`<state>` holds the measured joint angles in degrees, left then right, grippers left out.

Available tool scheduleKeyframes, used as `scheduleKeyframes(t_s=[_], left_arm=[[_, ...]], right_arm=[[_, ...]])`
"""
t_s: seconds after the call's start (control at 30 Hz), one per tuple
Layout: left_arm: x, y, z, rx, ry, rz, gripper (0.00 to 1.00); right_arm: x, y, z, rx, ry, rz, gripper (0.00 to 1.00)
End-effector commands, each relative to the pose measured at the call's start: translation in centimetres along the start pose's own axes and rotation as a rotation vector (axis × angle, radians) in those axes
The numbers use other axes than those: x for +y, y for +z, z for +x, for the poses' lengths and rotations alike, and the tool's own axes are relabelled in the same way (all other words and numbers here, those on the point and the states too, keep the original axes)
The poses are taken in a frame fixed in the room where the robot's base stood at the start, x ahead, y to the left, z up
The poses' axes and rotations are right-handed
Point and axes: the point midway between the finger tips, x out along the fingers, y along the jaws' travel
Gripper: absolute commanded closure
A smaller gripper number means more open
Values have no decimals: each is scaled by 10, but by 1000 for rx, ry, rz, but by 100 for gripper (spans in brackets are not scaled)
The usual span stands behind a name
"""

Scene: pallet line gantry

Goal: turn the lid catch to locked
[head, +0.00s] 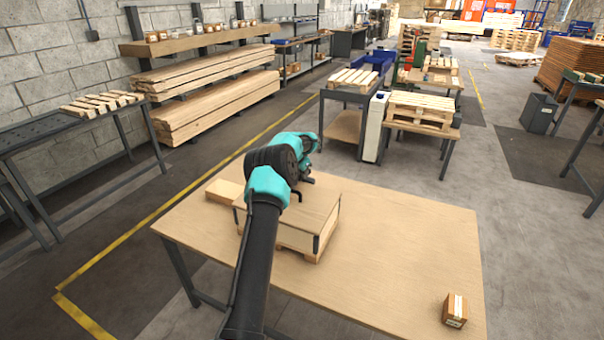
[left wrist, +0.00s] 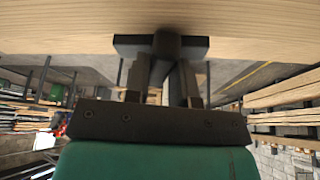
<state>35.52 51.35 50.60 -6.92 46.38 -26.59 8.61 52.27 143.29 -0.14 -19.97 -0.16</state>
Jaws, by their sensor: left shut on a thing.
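A wooden crate (head: 290,236) with a flat lid (head: 316,205) stands on the table, partly hidden behind my left arm. In the left wrist view a dark catch (left wrist: 166,44) with a dark cross plate is mounted against a pale wooden surface (left wrist: 60,30). My left gripper (left wrist: 164,66) is shut on the catch, with its two fingers on either side of it. In the head view my left gripper (head: 306,180) is over the far side of the crate, and the catch is hard to make out. Whether the catch is locked cannot be told. My right gripper is out of view.
The crate rests on a light wooden table (head: 400,235). A small cardboard box (head: 454,310) sits at the table's front right. A pale wooden piece (head: 224,191) lies left of the crate. The table's right half is otherwise clear.

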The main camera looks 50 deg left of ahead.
Motion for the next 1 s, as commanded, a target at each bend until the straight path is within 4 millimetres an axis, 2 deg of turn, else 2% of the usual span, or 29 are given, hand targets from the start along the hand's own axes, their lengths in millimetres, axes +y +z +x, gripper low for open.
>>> scheduleKeyframes(t_s=[0.6, 0.93, 0.97, 1.0], left_arm=[[3, 0, 0, -1, -90, -217, 100], [3, 0, 0, 1, -94, -228, 100], [3, 0, 0, 1, -94, -228, 76], [3, 0, 0, 1, -94, -228, 72]], right_arm=[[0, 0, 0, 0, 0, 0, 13], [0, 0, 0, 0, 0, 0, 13], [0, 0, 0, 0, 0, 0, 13], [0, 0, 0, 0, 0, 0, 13]])
